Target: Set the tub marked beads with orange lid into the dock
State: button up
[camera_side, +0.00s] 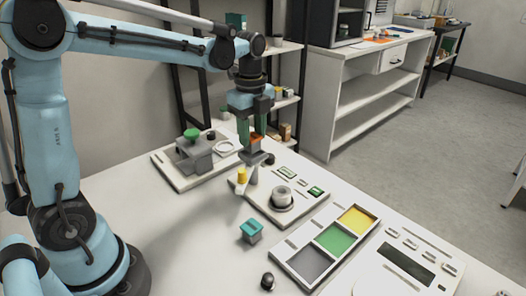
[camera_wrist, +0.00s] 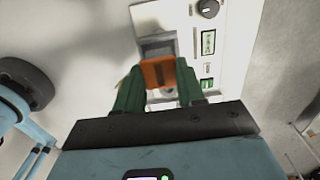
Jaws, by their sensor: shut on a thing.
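The tub's orange lid (camera_wrist: 158,72) shows between the two green fingers of my gripper (camera_wrist: 157,82) in the wrist view. In the side view my gripper (camera_side: 257,138) is shut on this orange-lidded tub (camera_side: 256,142), held above the back part of a white panel unit (camera_side: 262,199). No beads marking can be read. In the wrist view a grey square recess (camera_wrist: 157,46) in the white panel lies just beyond the lid, partly hidden by it. I cannot tell for sure whether this recess is the dock. The tub's lower part is mostly hidden.
The unit carries a round grey fitting (camera_side: 283,197) and a dark knob (camera_wrist: 208,8). A yellow cylinder (camera_side: 242,175) stands at its left edge. A teal-lidded tub (camera_side: 251,231) and a tray with yellow, green and grey fields (camera_side: 297,246) lie nearer. A green-knobbed device (camera_side: 194,153) is behind left.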

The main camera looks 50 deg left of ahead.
jog(key=shift+f, duration=0.75)
jog(key=o, duration=1.1)
notch_tip(320, 180, up, 12)
jog(key=s+d+f+n+t, duration=0.1)
jog(key=s+f+n+t, duration=0.1)
jog(key=n, duration=0.4)
jog(key=s+d+f+n+t, duration=0.2)
jog(key=s+f+n, duration=0.3)
jog(key=n, duration=0.1)
jog(key=s+d+f+n+t, duration=0.2)
jog(key=s+f+n+t, duration=0.1)
jog(key=n, duration=0.3)
jog(key=shift+s+f, duration=0.3)
jog(key=shift+f, duration=0.1)
